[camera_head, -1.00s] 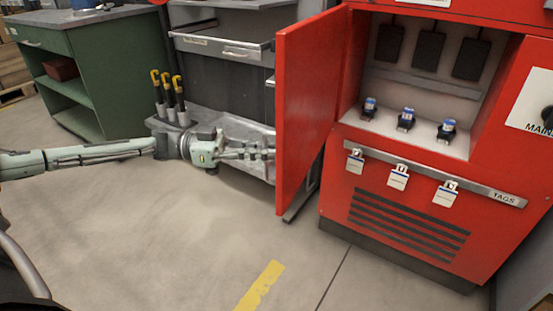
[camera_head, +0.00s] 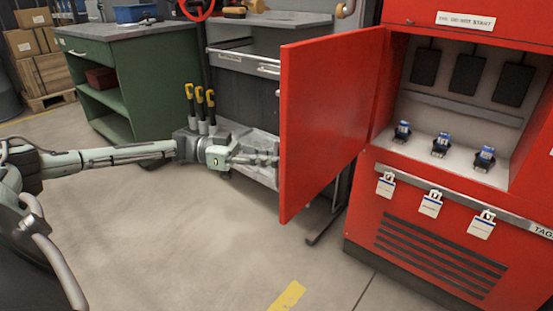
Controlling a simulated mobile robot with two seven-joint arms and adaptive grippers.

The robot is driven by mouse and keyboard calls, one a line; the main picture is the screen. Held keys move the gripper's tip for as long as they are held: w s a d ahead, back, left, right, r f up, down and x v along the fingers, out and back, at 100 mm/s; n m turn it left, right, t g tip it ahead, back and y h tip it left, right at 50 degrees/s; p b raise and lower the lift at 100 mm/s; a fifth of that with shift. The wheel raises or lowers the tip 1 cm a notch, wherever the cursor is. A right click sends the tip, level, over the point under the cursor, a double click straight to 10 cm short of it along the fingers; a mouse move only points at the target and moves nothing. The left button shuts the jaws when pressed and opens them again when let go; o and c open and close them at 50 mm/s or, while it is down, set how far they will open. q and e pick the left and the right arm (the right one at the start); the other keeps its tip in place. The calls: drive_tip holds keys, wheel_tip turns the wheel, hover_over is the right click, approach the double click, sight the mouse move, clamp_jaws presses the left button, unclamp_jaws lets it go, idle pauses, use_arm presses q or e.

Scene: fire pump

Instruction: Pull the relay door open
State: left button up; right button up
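The red relay door (camera_head: 325,125) stands swung open on the left side of the red cabinet (camera_head: 400,225), hinged at the cabinet's left edge. Inside the open compartment (camera_head: 450,108), several black panels hang at the back and blue-topped relays (camera_head: 441,144) stand on the white floor. My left gripper (camera_head: 272,159) comes in from the left and points at the door's free edge. Its fingertips are at or just behind that edge, so I cannot tell whether they touch it or how far apart they are. My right gripper is not in view.
White tags (camera_head: 430,205) hang on a rail below the compartment. A grey workbench with drawers (camera_head: 243,62) stands behind the door, with yellow-handled tools (camera_head: 200,105) beside my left gripper. A green cabinet (camera_head: 110,80) is at the left. The floor (camera_head: 200,240) in front is clear.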

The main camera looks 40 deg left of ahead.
use_arm(q)
drive_tip(key=o, duration=0.3)
drive_tip(key=v, duration=1.2)
drive_tip(key=shift+r, duration=0.1)
idle(0.3)
